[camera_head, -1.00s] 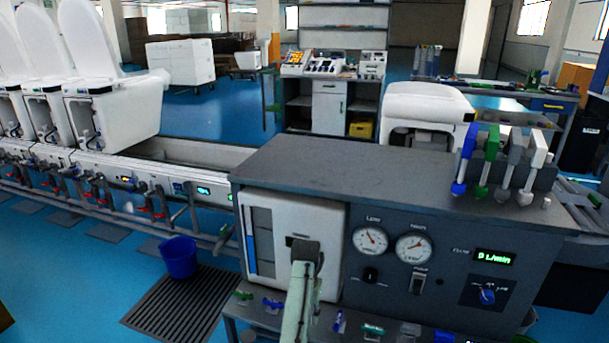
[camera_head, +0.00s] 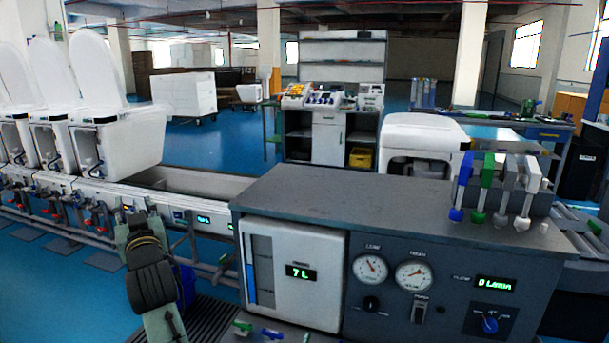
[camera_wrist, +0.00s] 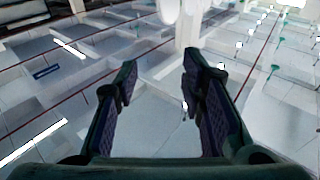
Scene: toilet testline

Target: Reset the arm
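My gripper (camera_wrist: 158,78) shows in the wrist view with its two dark fingers spread apart. Nothing is between them, and bright ceiling panels and lamps lie beyond, so the wrist camera faces upward. In the head view my green arm with a dark ribbed joint (camera_head: 150,280) rises at the lower left, left of the test console (camera_head: 375,200). It stands in front of the blue bucket (camera_head: 187,287), which is mostly hidden. I cannot make out the fingers in the head view.
The console's white panel (camera_head: 291,272) reads 7 L, beside two gauges (camera_head: 370,269). Coloured levers (camera_head: 500,185) stand on its right end. A line of white toilets (camera_head: 117,145) on a conveyor is at the left. Blue floor (camera_head: 60,280) is open at the lower left.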

